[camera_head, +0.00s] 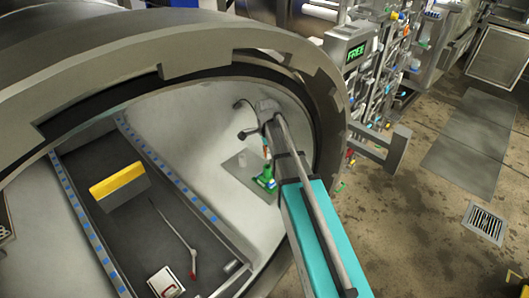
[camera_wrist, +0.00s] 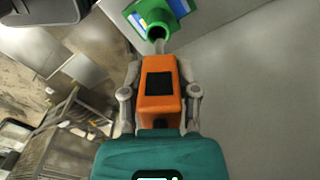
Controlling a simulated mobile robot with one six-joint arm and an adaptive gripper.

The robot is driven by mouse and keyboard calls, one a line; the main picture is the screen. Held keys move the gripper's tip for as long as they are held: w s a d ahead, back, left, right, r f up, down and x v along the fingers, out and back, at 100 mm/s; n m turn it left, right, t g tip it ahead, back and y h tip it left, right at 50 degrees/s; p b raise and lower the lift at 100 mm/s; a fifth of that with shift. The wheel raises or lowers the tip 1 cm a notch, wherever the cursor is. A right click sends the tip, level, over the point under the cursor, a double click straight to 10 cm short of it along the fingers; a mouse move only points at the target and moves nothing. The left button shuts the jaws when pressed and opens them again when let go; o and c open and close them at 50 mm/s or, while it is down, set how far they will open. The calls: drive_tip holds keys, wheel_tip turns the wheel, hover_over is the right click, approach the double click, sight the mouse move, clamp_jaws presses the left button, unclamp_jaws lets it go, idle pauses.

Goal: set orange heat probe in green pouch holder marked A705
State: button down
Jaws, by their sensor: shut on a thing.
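The orange heat probe (camera_wrist: 160,103) is held between the two grey fingers of my gripper (camera_wrist: 160,82) in the wrist view. It has a black panel on its face, and its thin metal tip points up the picture. The tip is at the round dark mouth of the green pouch holder (camera_wrist: 155,20); I cannot tell whether it is inside. No A705 marking is readable. In the head view the green holder (camera_head: 266,178) stands on a grey plate inside the round chamber. A small bit of the orange probe (camera_head: 266,151) shows just above it, partly hidden by my arm.
The chamber's thick round rim (camera_head: 328,120) surrounds the space. A dark tray (camera_head: 150,222) on the left holds a yellow-topped block (camera_head: 118,181), a thin rod with a red end (camera_head: 176,240) and a white-and-red item (camera_head: 165,282). A display reading FREE (camera_head: 356,52) stands outside at right.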

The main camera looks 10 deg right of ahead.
sight(267, 164)
drive_tip(key=shift+s+a+f+b, duration=0.1)
drive_tip(key=shift+f+b, duration=2.25)
drive_tip(key=shift+f, duration=0.2)
drive_tip(key=shift+f+b, duration=0.5)
drive_tip(key=shift+f, duration=0.05)
drive_tip(key=shift+c, duration=1.4)
unclamp_jaws()
drive_tip(key=shift+s+r, duration=0.1)
drive_tip(key=shift+r, duration=0.1)
